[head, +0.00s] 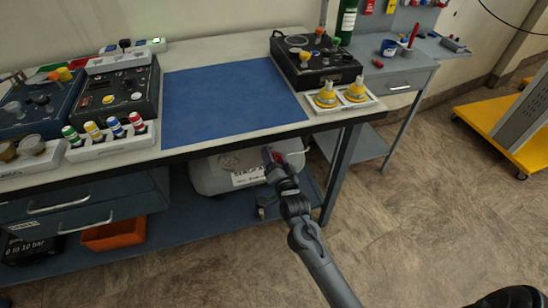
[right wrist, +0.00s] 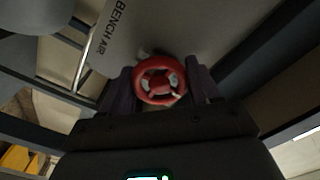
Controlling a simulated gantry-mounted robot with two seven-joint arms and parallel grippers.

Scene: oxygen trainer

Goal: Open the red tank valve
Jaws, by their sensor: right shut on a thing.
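The red tank valve is a round red handwheel with spokes (right wrist: 160,81), seen close up in the right wrist view. It sits at the end of a white tank (right wrist: 160,40) lettered "BENCH AIR". My right gripper (right wrist: 158,88) has one dark finger on each side of the wheel and is shut on it. In the head view the tank (head: 213,174) lies under the bench, and my right gripper (head: 272,157) reaches in at its right end. There the wheel is mostly hidden by the gripper. My left gripper is in neither view.
The bench top with a blue mat (head: 230,100) overhangs the tank. A bench leg (head: 341,172) stands just right of my right arm. An orange bin (head: 114,234) sits on the lower shelf at the left. Open floor lies in front.

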